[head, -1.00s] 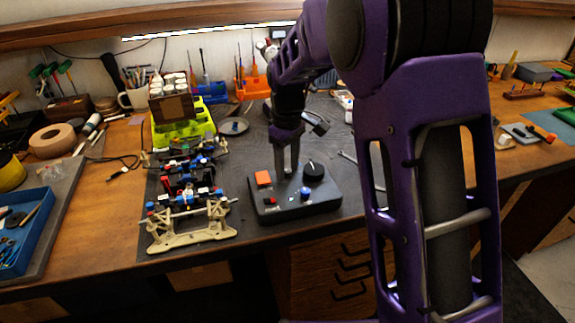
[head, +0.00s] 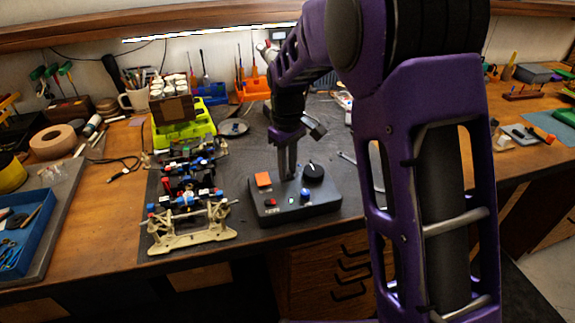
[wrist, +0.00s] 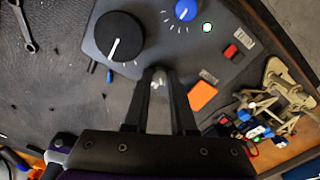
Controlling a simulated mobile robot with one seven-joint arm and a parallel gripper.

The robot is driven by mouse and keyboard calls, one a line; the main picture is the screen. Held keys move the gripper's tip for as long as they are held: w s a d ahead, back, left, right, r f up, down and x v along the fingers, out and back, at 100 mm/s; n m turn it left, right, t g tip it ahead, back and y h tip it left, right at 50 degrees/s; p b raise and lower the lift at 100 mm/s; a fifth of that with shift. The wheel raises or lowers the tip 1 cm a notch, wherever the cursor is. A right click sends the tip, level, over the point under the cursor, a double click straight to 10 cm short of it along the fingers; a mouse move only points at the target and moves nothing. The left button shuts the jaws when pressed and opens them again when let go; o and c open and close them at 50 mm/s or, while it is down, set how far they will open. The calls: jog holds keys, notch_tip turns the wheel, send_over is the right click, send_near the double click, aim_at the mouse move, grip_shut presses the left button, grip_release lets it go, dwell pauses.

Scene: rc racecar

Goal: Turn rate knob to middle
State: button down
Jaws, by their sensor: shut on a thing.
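A dark control box (head: 325,206) stands on the mat in the head view and fills the top of the wrist view. It carries a large black knob (wrist: 119,37) with a white pointer line, a small blue knob (wrist: 186,10) with a white mark, an orange button (wrist: 201,95) and a red switch (wrist: 230,51). I cannot read which knob is the rate knob. My gripper (wrist: 158,80) is at the box's back edge, between the black knob and the orange button. Its fingertips are shut on a small silvery piece (wrist: 158,74), partly hidden by the fingers.
A beige car chassis (head: 190,225) with red and blue parts is close left of the box. A green-yellow rack (head: 184,128) stands behind it. A wrench (wrist: 25,28) lies on the mat. The mat behind the box is mostly clear.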

jog(key=m+p, duration=0.1)
jog(key=m, duration=0.3)
jog(key=shift+r, duration=0.1)
jog(key=shift+m+p, duration=0.65)
jog(key=shift+m, duration=1.45)
jog(key=c, duration=0.7)
grip_release()
jog(key=shift+c, duration=0.2)
notch_tip(320, 180, up, 17)
jog(key=p, duration=0.1)
jog(key=shift+r, duration=0.15)
